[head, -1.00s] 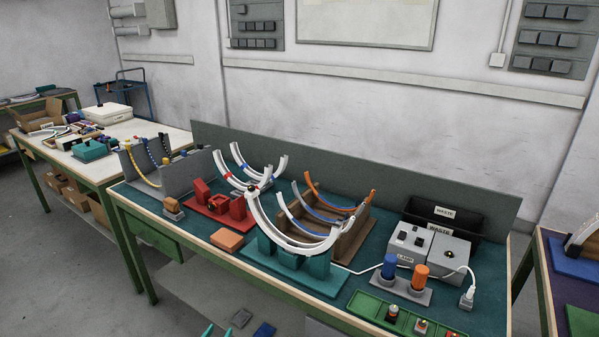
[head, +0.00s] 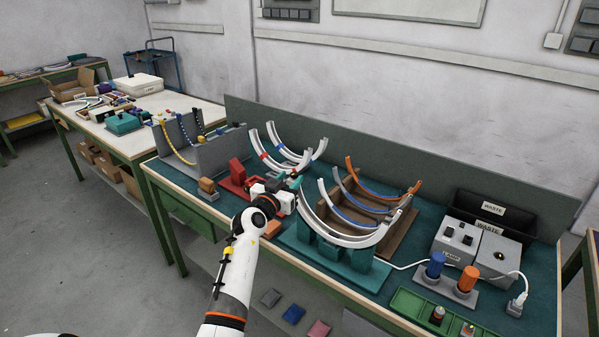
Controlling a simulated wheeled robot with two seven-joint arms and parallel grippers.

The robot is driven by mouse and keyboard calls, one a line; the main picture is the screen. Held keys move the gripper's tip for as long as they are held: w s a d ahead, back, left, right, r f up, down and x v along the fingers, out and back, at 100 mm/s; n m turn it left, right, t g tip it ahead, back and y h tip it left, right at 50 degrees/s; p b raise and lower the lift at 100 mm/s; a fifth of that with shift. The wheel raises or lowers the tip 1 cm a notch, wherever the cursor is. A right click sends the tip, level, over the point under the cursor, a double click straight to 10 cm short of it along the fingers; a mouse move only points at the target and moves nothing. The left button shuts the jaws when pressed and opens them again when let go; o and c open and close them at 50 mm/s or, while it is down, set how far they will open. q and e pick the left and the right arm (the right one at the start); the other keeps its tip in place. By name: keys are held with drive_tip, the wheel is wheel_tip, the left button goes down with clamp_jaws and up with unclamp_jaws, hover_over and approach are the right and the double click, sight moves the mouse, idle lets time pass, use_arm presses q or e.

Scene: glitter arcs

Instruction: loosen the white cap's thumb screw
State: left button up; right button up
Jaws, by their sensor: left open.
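The front white arc (head: 350,242) rests in a teal cradle (head: 300,258) on the green-topped bench. My left arm reaches in from below, and my left gripper (head: 296,183) is at the arc's upper left end. Its teal fingertips show there and it is open. The white cap and its thumb screw are not clearly visible; that arc end is largely covered by the gripper. I cannot tell whether the fingers touch anything. My right gripper is not in view.
A red fixture (head: 236,172) stands just left of the gripper, and an orange block (head: 272,229) lies beside my arm. A brown rack (head: 398,222) with arcs is behind. The grey lamp box (head: 457,240) and green tray (head: 407,301) are to the right.

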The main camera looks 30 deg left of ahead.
use_arm(q)
drive_tip(key=shift+w+a+b, duration=0.2)
drive_tip(key=shift+w, duration=1.25)
drive_tip(key=shift+w+a+b, duration=0.2)
drive_tip(key=shift+w, duration=1.2)
drive_tip(key=shift+c, duration=0.3)
